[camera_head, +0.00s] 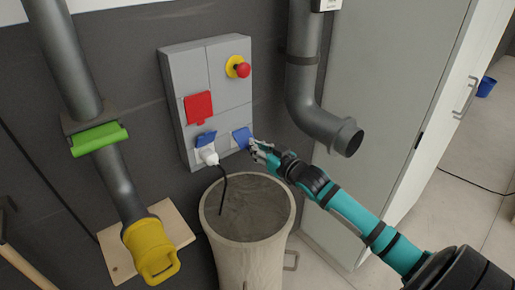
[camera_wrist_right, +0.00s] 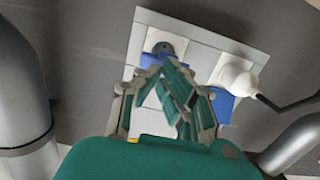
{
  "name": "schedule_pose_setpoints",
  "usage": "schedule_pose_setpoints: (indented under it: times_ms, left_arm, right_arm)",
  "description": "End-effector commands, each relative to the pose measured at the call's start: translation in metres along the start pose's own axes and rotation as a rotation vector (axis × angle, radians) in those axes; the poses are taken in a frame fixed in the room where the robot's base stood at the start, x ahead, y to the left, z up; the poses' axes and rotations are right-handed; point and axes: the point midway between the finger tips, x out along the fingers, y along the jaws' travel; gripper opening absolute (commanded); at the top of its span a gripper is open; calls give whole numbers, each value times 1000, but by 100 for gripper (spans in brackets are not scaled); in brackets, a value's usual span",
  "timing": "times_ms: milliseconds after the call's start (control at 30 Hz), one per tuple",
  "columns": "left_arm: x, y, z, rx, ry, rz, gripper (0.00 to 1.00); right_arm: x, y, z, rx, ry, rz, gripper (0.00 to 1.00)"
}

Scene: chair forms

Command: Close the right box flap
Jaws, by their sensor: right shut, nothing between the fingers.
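A grey wall box (camera_head: 231,89) carries sockets with blue flaps. The right flap (camera_head: 241,138) is at its lower right; in the wrist view its blue edge (camera_wrist_right: 149,61) lies beside an uncovered round socket (camera_wrist_right: 166,46), so it stands open. My right gripper (camera_head: 255,148) is shut and empty, its fingertips close to the flap and socket. It also shows in the wrist view (camera_wrist_right: 170,66), partly covering the flap. I cannot tell whether they touch. My left gripper is not in view.
A white plug (camera_head: 208,156) with a black cable sits in the left socket under another blue flap (camera_head: 206,138). A red cover (camera_head: 198,107) and a red button (camera_head: 242,70) are on the box. A bin (camera_head: 250,245) stands below. Grey pipes (camera_head: 305,85) flank it.

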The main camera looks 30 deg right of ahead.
Motion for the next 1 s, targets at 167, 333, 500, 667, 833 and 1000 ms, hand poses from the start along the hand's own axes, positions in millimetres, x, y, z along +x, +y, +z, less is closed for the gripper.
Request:
schedule_pose_setpoints:
  times_ms: [167,333,500,667,833,1000]
  left_arm:
    - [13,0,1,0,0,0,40]
    - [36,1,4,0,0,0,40]
    - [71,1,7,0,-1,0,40]
    - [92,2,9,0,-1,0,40]
    - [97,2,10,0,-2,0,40]
    - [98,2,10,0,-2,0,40]
  right_arm:
    - [1,0,7,1,35,1,0]
    - [4,0,17,2,106,2,0]
    - [10,0,30,3,231,2,0]
    - [16,1,34,1,353,2,0]
    - [23,0,37,0,345,0,0]
    - [30,1,42,0,343,1,0]
